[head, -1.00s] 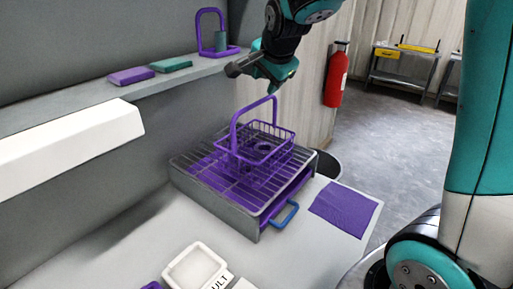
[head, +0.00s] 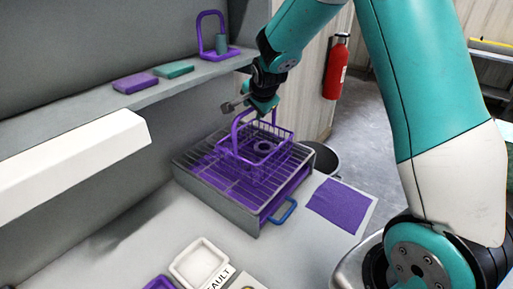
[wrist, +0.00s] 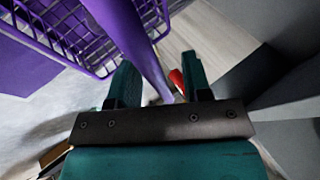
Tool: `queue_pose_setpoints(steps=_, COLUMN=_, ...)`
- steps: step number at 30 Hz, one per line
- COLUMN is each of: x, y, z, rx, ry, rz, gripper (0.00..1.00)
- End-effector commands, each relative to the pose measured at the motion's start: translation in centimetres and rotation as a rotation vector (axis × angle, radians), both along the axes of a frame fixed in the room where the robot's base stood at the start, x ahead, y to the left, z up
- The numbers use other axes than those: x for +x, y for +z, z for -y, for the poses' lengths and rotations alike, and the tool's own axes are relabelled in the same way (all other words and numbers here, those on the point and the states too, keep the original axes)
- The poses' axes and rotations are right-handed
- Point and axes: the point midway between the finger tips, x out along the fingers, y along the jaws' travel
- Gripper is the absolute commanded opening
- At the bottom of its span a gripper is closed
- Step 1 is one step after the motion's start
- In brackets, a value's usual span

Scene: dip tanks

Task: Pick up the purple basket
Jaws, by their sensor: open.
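The purple basket (head: 284,135) sits upright on the wire rack of a grey tank, with a dark ring-shaped item in it. Its tall purple handle (head: 236,138) rises to my gripper (head: 262,106), which is at the handle's top and hides part of it. In the wrist view my gripper (wrist: 162,88) is open, and the handle (wrist: 135,40) passes between its two teal fingers. I cannot tell whether either finger touches it. The basket's wire side (wrist: 65,30) shows at the upper left there.
The grey tank (head: 215,203) has a blue handle (head: 284,211) at its front. A purple cloth (head: 342,204) lies to the right. A shelf (head: 75,118) holds a purple stand (head: 205,35) and two flat blocks. A white tray (head: 200,263) is at the front. A red extinguisher (head: 336,68) hangs behind.

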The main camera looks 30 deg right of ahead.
Motion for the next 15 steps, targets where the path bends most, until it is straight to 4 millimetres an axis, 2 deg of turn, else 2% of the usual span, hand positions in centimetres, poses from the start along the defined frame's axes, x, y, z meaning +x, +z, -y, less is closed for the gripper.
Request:
queue_pose_setpoints(steps=5, x=0.01, y=-0.02, z=-0.02, rx=0.0, ry=0.0, rz=0.0, gripper=0.42)
queue_pose_setpoints(steps=10, x=0.0, y=-0.02, z=-0.01, rx=0.0, ry=0.0, rz=0.0, gripper=0.03)
queue_pose_setpoints(steps=11, x=-0.01, y=-0.01, z=-0.01, rx=0.0, ry=0.0, rz=0.0, gripper=0.0)
queue_pose_setpoints(steps=15, x=-0.01, y=0.0, z=0.0, rx=0.001, ry=-0.001, rz=0.0, gripper=0.0)
